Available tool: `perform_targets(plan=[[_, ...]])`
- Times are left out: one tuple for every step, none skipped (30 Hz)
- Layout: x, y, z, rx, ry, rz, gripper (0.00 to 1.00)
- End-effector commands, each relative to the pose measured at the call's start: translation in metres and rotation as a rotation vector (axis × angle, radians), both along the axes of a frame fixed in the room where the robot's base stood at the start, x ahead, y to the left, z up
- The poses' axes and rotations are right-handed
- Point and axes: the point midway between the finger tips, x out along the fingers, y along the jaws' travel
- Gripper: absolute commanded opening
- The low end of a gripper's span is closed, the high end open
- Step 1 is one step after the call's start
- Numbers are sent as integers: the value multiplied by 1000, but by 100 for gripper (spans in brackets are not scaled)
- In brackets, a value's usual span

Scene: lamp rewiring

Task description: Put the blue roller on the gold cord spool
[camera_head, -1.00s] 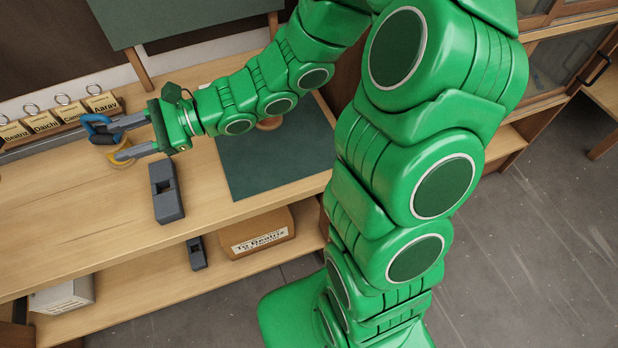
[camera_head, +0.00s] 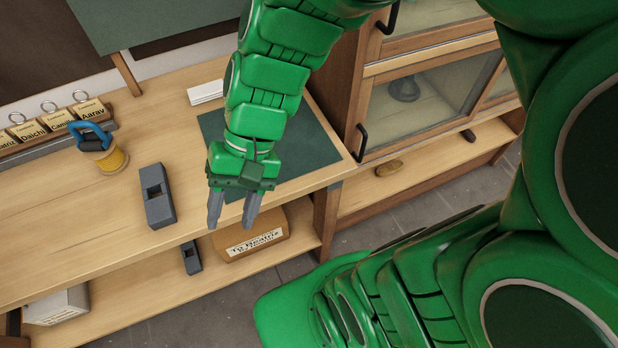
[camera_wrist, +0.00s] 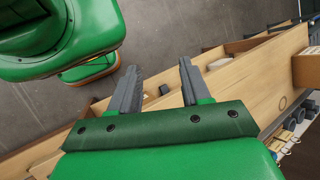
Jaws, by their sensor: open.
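The gold cord spool (camera_head: 115,161) stands upright on the bench at the left in the head view. The blue roller (camera_head: 91,127), with a loop-like blue frame and a greyish part, rests tilted on top of the spool. No gripper touches either of them. My gripper (camera_head: 232,222) is open and empty, in front of the bench's front edge and well to the right of the spool. Its two grey fingers point down in the head view. In the wrist view my gripper (camera_wrist: 158,78) has nothing between its spread fingers. I cannot make out the roller or spool there.
A dark grey block (camera_head: 157,195) stands on the bench between spool and gripper. A green mat (camera_head: 290,160) lies behind my arm. Name tags (camera_head: 58,120) stand in a rack behind the spool. The lower shelf holds a cardboard box (camera_head: 255,238). A glass-door cabinet (camera_head: 425,105) stands right.

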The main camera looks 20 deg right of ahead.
Motion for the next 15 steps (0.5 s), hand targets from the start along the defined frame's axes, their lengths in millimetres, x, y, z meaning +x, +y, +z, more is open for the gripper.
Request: perform_targets(plan=[[-4, -14, 1, -50, -36, 22, 47], [-6, -23, 0, -80, -51, 34, 47], [-8, -35, 0, -122, -75, 50, 47], [-10, -44, 1, -153, -92, 61, 47], [-12, -54, 2, -185, -109, 70, 47], [-14, -67, 3, -227, -130, 82, 47], [-15, -76, 4, -258, -144, 91, 47], [-16, -84, 5, -288, -159, 99, 47], [-18, -96, 7, -325, -178, 108, 47], [-19, -104, 9, -352, -192, 113, 47], [-20, -111, 11, -377, -204, 117, 47], [-21, -120, 14, -407, -216, 122, 47], [-21, -126, 15, -427, -223, 125, 47], [-22, -131, 17, -444, -229, 126, 47], [-23, -137, 18, -464, -237, 130, 47]])
